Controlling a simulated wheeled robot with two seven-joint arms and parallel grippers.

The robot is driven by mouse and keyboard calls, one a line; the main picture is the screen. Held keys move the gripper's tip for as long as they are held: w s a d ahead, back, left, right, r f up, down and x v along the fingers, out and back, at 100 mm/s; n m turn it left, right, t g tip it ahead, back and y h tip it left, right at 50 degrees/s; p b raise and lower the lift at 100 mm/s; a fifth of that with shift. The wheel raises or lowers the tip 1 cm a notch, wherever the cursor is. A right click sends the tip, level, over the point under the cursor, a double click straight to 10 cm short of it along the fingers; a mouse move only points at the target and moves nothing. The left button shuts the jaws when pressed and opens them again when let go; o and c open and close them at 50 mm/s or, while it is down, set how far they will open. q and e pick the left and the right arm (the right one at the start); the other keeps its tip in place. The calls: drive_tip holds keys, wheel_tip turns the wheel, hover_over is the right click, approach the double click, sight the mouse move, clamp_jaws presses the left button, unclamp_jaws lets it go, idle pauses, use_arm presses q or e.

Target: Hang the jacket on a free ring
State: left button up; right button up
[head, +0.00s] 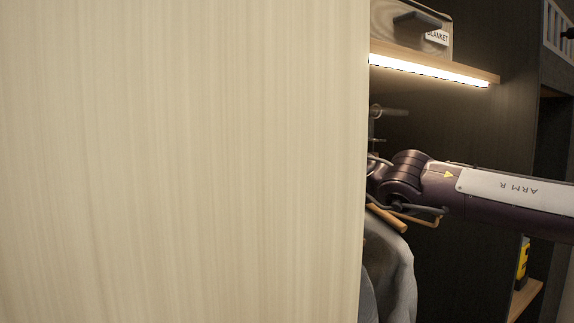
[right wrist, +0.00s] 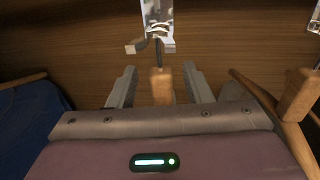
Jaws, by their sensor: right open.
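In the right wrist view my right gripper (right wrist: 160,70) is open, its two fingers standing apart on either side of a wooden hanger (right wrist: 162,88). The hanger's thin metal hook rises to a bright metal ring fitting (right wrist: 158,32); I cannot tell whether it is seated in a ring. In the head view a grey jacket (head: 396,262) hangs below my right arm, with a wooden hanger bar (head: 386,217) at its top. The right fingers are hidden there behind the panel edge and wrist. My left gripper is not in view.
A large pale wooden panel (head: 180,160) blocks most of the head view. A lit shelf (head: 440,65) with a blanket box (head: 410,28) is above my arm. In the right wrist view, a dark blue garment (right wrist: 30,125) is left and another wooden hanger (right wrist: 292,98) right, close to the gripper.

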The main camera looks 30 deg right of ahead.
drive_tip(key=shift+s+f+b, duration=0.15)
drive_tip(key=shift+s+b, duration=0.05)
drive_tip(key=shift+b, duration=0.1)
drive_tip(key=b+v, duration=0.2)
drive_tip(key=v, duration=0.1)
drive_tip(key=b+v, duration=0.2)
drive_tip(key=v, duration=0.2)
drive_tip(key=shift+s+r+b, duration=0.2)
drive_tip(key=shift+b, duration=0.1)
